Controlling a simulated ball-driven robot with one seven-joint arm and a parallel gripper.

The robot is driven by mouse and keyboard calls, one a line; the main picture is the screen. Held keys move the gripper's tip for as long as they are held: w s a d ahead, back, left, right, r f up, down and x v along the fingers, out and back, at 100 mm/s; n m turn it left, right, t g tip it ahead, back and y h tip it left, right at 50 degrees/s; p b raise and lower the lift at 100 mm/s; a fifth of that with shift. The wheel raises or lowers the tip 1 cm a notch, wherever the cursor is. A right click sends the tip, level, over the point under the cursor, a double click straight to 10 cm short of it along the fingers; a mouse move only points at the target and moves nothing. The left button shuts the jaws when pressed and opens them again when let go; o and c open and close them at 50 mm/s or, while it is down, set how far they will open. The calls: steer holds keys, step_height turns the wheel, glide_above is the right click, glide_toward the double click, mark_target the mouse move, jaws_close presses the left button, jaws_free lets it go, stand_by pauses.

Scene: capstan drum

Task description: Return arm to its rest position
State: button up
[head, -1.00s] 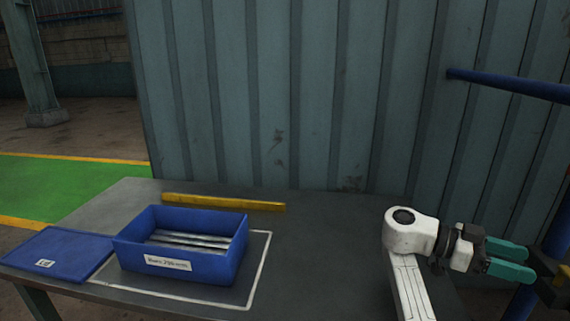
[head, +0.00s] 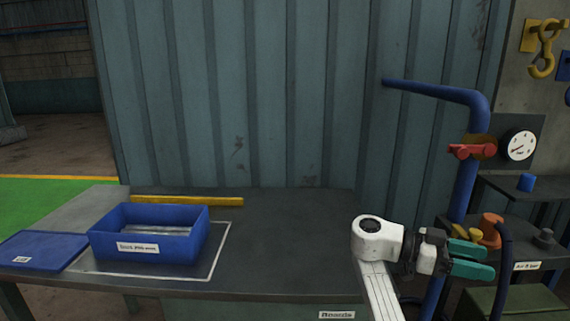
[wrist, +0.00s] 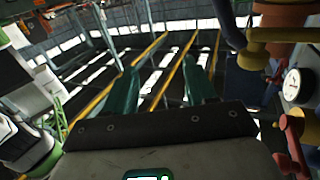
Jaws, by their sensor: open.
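My gripper (head: 470,262) is at the lower right in the head view, at the end of my white arm. Its two teal fingers point right and are apart, with nothing between them. In the wrist view my gripper (wrist: 165,88) shows both teal fingers spread, with only the distant hall between them. The gripper is to the right of the grey table, in front of the blue pipe (head: 465,190). Whether it touches anything there cannot be told, but no contact shows.
A blue bin (head: 190,248) with metal pieces stands on the grey table (head: 285,240), beside a blue lid (head: 45,250) and a yellow bar (head: 187,201). A red-handled valve (head: 472,151), gauge (head: 520,145) and shelf with orange and yellow parts (head: 490,230) are at the right.

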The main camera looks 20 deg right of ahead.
steer(key=s+a+f+n+t+y+p, duration=0.1)
steer(key=s+a+f+n+t+p, duration=0.15)
steer(key=s+f+n, duration=0.35)
steer(key=s+a+f+n+t+y+p, duration=0.1)
steer(key=a+f+n+t+y, duration=0.15)
steer(key=f+n+t, duration=0.35)
steer(key=s+a+f+n+t+y+p, duration=0.1)
steer(key=s+a+f+n+t+p, duration=0.2)
steer(key=f, duration=0.5)
steer(key=s+a+n+t+y+p, duration=0.1)
steer(key=s+a+n+y, duration=0.2)
steer(key=a+n, duration=0.3)
steer(key=s+a+f+n+t+y+p, duration=0.1)
steer(key=s+a+n+y, duration=0.3)
steer(key=a, duration=0.7)
steer(key=s+n+t, duration=0.1)
steer(key=s+n, duration=0.1)
steer(key=shift+s+f+p, duration=0.2)
steer(key=shift+s+p, duration=0.1)
steer(key=shift+p, duration=0.1)
